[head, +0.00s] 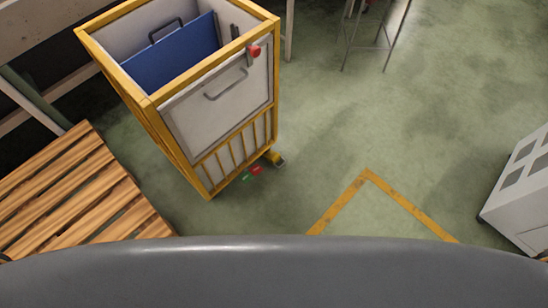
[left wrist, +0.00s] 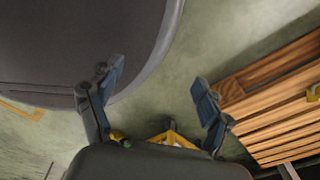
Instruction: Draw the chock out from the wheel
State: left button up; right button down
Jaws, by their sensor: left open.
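A yellow-framed cart (head: 222,90) with pale panels stands left of centre in the head view. At the foot of its right corner is a small yellow and grey piece (head: 275,158) on the floor; I cannot tell the chock from the wheel there. Small red (head: 256,170) and green (head: 246,177) parts sit low beside it. My left gripper (left wrist: 157,77) shows only in the left wrist view, open, with nothing between its fingers. A yellow frame corner (left wrist: 172,137) shows low behind it, partly hidden by the gripper body. My right gripper is not in view.
A slatted wooden platform (head: 75,195) lies left of the cart. A blue panel (head: 172,55) stands inside the cart. Yellow floor tape (head: 367,175) marks a corner. A white cabinet (head: 520,195) is at the right edge. The green floor right of the cart is clear.

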aim_at(272, 156)
jog(key=i+l+u, duration=0.1)
jog(key=u, duration=0.35)
jog(key=l+u, duration=0.2)
jog(key=u, duration=0.25)
jog(key=l+u, duration=0.3)
jog(key=l, duration=0.7)
jog(key=l+u, duration=0.3)
jog(key=l, duration=0.75)
